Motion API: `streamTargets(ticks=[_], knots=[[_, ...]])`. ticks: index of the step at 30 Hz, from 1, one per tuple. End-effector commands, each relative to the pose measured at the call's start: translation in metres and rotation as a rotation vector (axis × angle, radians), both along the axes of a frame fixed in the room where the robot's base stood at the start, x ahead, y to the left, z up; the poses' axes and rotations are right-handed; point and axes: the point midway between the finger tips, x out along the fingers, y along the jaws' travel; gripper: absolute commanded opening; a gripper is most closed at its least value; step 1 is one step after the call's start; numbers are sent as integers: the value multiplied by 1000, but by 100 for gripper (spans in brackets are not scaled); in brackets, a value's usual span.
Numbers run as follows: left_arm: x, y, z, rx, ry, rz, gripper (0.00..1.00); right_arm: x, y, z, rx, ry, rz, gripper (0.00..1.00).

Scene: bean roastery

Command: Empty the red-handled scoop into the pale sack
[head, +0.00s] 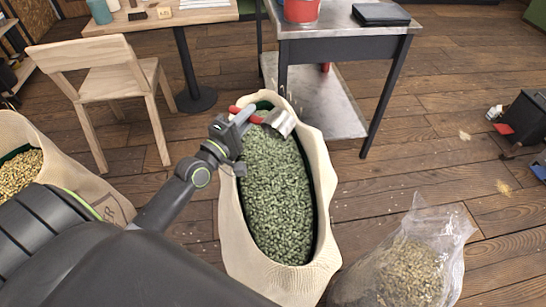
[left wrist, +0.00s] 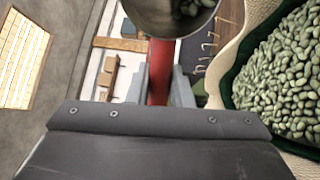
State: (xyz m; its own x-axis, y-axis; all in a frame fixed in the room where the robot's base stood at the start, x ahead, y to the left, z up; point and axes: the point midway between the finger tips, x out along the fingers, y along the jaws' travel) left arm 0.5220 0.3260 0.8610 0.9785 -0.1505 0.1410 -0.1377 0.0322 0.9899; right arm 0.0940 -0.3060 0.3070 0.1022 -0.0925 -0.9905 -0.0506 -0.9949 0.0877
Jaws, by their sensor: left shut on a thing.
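My left gripper (head: 240,119) is shut on the red handle of the scoop. The metal bowl of the scoop (head: 282,122) is above the far end of the pale sack (head: 318,165), which is filled high with green beans (head: 275,195). In the left wrist view the red handle (left wrist: 159,72) runs between the fingers, and the bowl (left wrist: 150,14) holds some green beans (left wrist: 190,7). The sack's rim (left wrist: 226,62) and beans are at the right there. I cannot tell how far the bowl is tilted. My right gripper is not in view.
A metal-topped table (head: 345,28) with a red container (head: 301,10) stands just beyond the sack. A wooden chair (head: 105,75) is at the left. Another sack of tan beans (head: 20,170) is at the far left. A clear bag (head: 405,265) lies at the lower right.

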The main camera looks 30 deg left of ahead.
Motion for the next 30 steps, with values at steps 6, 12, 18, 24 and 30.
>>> streamTargets(ticks=[6,12,18,24,30], knots=[[-1,0,2,-3,-27,0,0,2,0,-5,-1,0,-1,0],[-2,0,4,-7,-44,-1,0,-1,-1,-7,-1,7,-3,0],[-2,0,5,-9,-57,0,0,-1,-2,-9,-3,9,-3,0],[-3,0,6,-11,-70,0,0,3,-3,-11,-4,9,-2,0],[-3,0,9,-11,-76,0,0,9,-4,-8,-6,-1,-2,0]])
